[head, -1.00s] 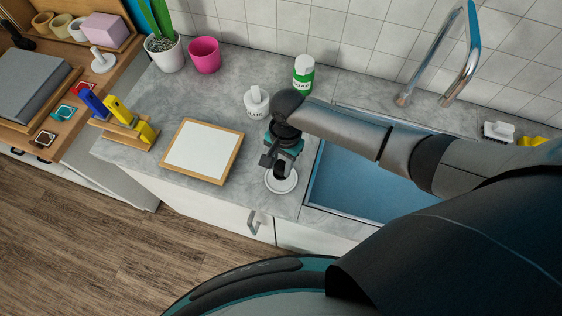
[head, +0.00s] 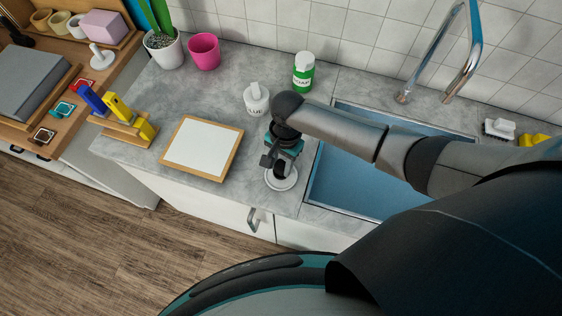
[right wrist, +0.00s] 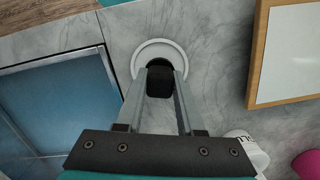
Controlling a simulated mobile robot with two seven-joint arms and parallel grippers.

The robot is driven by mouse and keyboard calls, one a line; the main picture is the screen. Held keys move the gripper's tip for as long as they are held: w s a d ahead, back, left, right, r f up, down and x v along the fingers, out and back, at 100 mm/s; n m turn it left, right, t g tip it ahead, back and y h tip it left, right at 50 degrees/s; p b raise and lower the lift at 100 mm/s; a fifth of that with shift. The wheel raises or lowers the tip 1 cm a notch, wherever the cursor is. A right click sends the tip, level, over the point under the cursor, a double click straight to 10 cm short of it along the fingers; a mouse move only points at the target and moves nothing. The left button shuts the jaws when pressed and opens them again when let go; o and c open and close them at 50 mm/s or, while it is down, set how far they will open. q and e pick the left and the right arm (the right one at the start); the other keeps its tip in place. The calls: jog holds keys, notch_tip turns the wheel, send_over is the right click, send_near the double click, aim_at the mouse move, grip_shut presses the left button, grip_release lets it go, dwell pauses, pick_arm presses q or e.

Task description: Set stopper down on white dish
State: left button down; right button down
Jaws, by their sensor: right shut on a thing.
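The white dish (head: 283,186) is a small round saucer on the grey counter between the framed white board and the sink. It also shows in the right wrist view (right wrist: 146,47). My right gripper (head: 281,170) points down over the dish. It is shut on the black stopper (right wrist: 159,78), which sits between the fingertips. In the right wrist view the stopper overlaps the dish's near part; whether it touches the dish I cannot tell. My left gripper is not in view.
The blue sink (head: 365,175) lies right of the dish. The white-topped wooden board (head: 203,148) lies left. The counter's front edge is close to the dish.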

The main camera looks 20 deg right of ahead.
dwell(0.4)
jog(key=shift+f, duration=0.65)
jog(key=shift+f, duration=0.1)
dwell(0.3)
grip_release()
dwell(0.6)
